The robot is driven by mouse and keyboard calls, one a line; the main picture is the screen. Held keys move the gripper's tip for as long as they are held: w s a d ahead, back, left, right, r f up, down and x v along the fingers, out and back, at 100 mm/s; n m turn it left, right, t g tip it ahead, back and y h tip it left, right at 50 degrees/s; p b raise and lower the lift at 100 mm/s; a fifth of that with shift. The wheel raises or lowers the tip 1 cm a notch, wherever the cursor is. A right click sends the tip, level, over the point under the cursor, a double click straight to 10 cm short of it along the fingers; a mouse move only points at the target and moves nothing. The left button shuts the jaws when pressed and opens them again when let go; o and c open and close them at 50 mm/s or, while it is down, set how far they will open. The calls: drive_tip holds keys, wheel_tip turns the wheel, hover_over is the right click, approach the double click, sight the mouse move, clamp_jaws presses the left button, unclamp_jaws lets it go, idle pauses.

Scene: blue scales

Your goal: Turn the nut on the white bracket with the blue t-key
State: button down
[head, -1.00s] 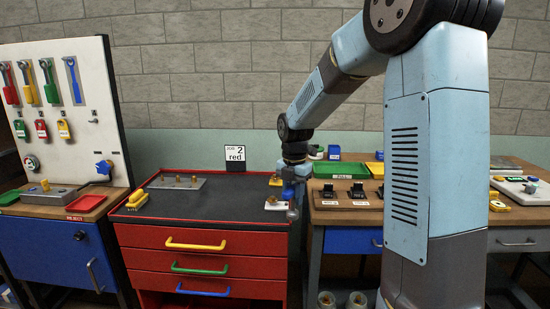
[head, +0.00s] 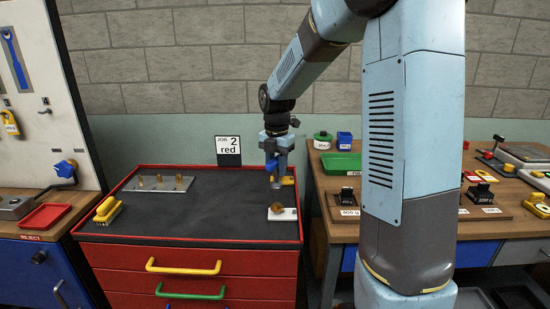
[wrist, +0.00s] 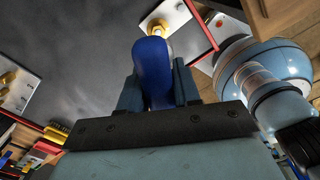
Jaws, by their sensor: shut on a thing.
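The white bracket (head: 290,215) lies near the front right of the red cabinet's dark top, with a brass nut (head: 277,209) on it. My gripper (head: 273,160) is shut on the blue t-key (head: 271,166), above the top and behind the bracket in the head view. A grey shaft hangs down below the blue part, apart from the nut in the picture. In the wrist view the key's blue handle (wrist: 152,70) stands between my fingers. A yellow nut (wrist: 158,28) on a white plate (wrist: 176,13) shows just past it; the handle hides part of this.
A yellow piece (head: 288,181) stands just right of the key. A grey plate with brass studs (head: 158,183) and a yellow brush (head: 107,210) are at left. The cabinet's middle is clear. A wooden bench (head: 335,227) with scales stands at right.

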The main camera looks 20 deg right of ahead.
sight(277, 180)
drive_tip(key=shift+w, duration=0.25)
drive_tip(key=shift+w+d+f, duration=0.1)
drive_tip(key=shift+d+f, duration=0.05)
drive_tip(key=shift+f, duration=2.6)
drive_tip(key=shift+f, duration=1.1)
drive_tip(key=shift+m, duration=1)
